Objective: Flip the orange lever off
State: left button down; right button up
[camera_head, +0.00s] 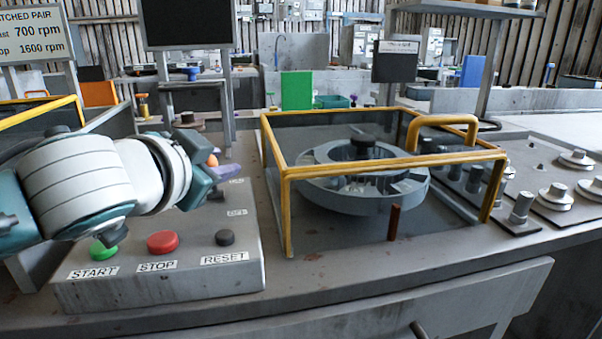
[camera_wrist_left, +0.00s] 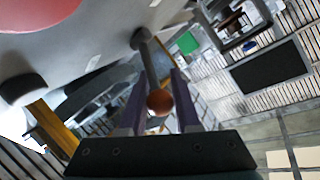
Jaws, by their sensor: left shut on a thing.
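The orange lever (camera_head: 213,160) stands on the grey control box, its orange knob just showing past my left wrist in the head view. In the left wrist view its round orange knob (camera_wrist_left: 159,102) sits between my purple fingers, with the grey shaft running up to a round pivot on the panel. My left gripper (camera_head: 229,173) is shut on the lever; its fingers also show in the left wrist view (camera_wrist_left: 160,88). A label marked OFF (camera_head: 237,212) lies on the box top. The lever's shaft is mostly hidden in the head view. My right gripper is not in view.
The control box front carries a green START button (camera_head: 103,250), a red STOP button (camera_head: 163,242) and a dark RESET button (camera_head: 225,237). A yellow-framed guard (camera_head: 388,165) encloses the blower housing (camera_head: 365,195) to the right. Grey knobs (camera_head: 556,197) line the right bench.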

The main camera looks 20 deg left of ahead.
pick_arm(q)
jog(key=shift+f, duration=0.1)
dwell(0.5)
jog(key=c, duration=0.6)
grip_release()
jog(key=shift+s, duration=0.15)
jog(key=p+v, duration=0.1)
jog(key=v, duration=0.8)
jog(key=shift+s+d, duration=0.15)
jog(key=shift+s, duration=0.2)
